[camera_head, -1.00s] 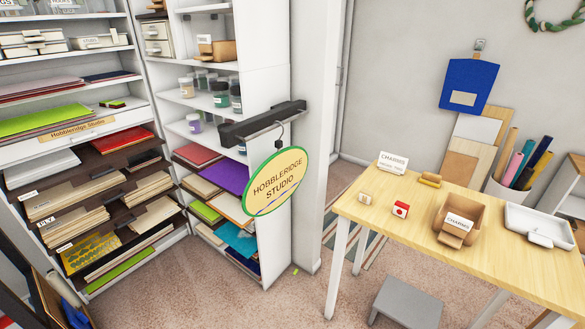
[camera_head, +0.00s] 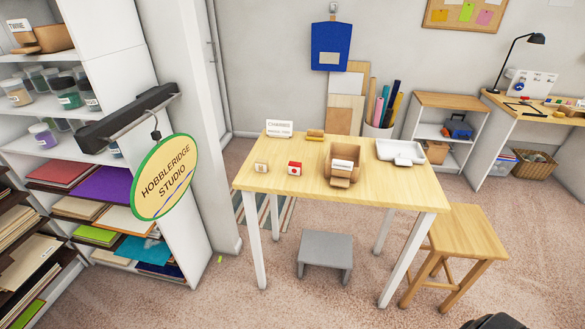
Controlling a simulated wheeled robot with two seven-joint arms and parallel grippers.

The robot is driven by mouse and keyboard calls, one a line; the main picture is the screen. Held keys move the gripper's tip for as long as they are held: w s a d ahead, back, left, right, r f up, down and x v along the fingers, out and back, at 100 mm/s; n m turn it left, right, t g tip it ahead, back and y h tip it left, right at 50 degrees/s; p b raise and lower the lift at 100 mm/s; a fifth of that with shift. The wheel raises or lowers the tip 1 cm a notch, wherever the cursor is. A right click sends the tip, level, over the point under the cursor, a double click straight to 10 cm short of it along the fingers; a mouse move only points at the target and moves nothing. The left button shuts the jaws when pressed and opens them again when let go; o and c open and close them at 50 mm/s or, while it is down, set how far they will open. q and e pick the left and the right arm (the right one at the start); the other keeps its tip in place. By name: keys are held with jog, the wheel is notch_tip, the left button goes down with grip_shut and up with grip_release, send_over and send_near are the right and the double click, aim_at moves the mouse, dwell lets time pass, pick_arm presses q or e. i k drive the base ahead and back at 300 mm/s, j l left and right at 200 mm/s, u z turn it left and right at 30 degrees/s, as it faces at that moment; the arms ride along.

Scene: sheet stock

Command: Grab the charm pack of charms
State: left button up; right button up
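A wooden table (camera_head: 380,194) stands in the middle of the view. A white sign reading "CHARMS" (camera_head: 279,128) stands at its back left corner. In front of it are a small beige pack (camera_head: 261,167) and a red pack with a white label (camera_head: 295,168), both apart from each other. I cannot tell which of these is the charm pack. An open brown box (camera_head: 342,178) with a white label sits to their right.
A yellow-brown roll (camera_head: 315,133) and a white tray (camera_head: 401,153) are also on the table. A grey step stool (camera_head: 325,252) stands under its front edge, and a wooden stool (camera_head: 465,235) at its right. Shelves with a hanging sign (camera_head: 165,177) fill the left.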

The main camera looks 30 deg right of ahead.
aim_at(294, 167)
jog(key=i+j, duration=0.4)
jog(key=i, duration=0.2)
jog(key=i+j+z, duration=0.1)
jog(key=z, duration=0.3)
jog(key=i+j+z, duration=0.15)
jog(key=z, duration=0.3)
jog(key=i+j+z, duration=0.1)
jog(key=z, duration=0.3)
jog(key=j+z, duration=0.5)
jog(key=z, duration=0.3)
jog(key=i+j, duration=0.05)
